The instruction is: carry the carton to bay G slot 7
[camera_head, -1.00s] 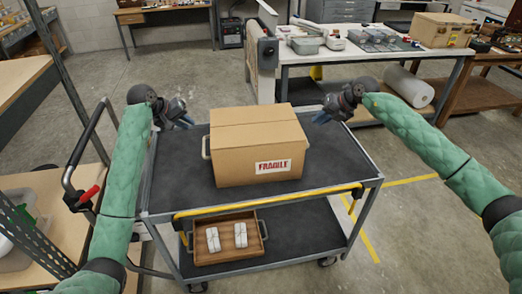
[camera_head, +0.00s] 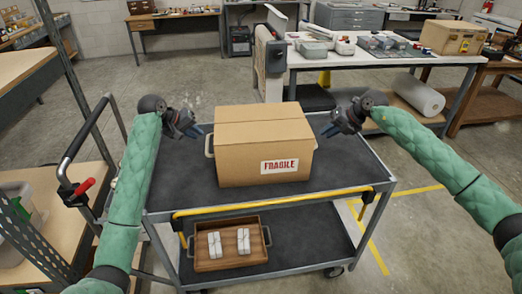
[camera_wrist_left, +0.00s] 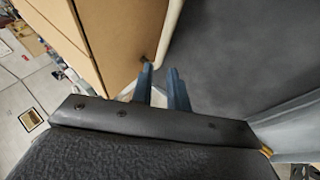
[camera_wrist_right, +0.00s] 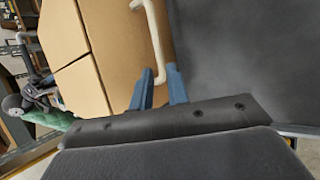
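The brown carton (camera_head: 264,146) with a red and white FRAGILE label sits closed on the dark top deck of a cart (camera_head: 345,165). A pale handle (camera_head: 208,146) shows on its left side. My left gripper (camera_head: 198,131) is just beside the carton's left side; in the left wrist view its blue fingers (camera_wrist_left: 160,70) are apart near the pale handle (camera_wrist_left: 171,30). My right gripper (camera_head: 326,131) is beside the right side; in the right wrist view its fingers (camera_wrist_right: 160,72) are apart near another pale handle (camera_wrist_right: 153,30). Neither grips anything. No bay or slot sign is readable.
A wooden tray (camera_head: 230,264) with two white wrapped bundles lies on the cart's lower shelf. The cart's push handle (camera_head: 75,150) is at left, beside shelving (camera_head: 38,235). A white workbench (camera_head: 370,60) stands behind the cart. Floor is free at right, with yellow lines.

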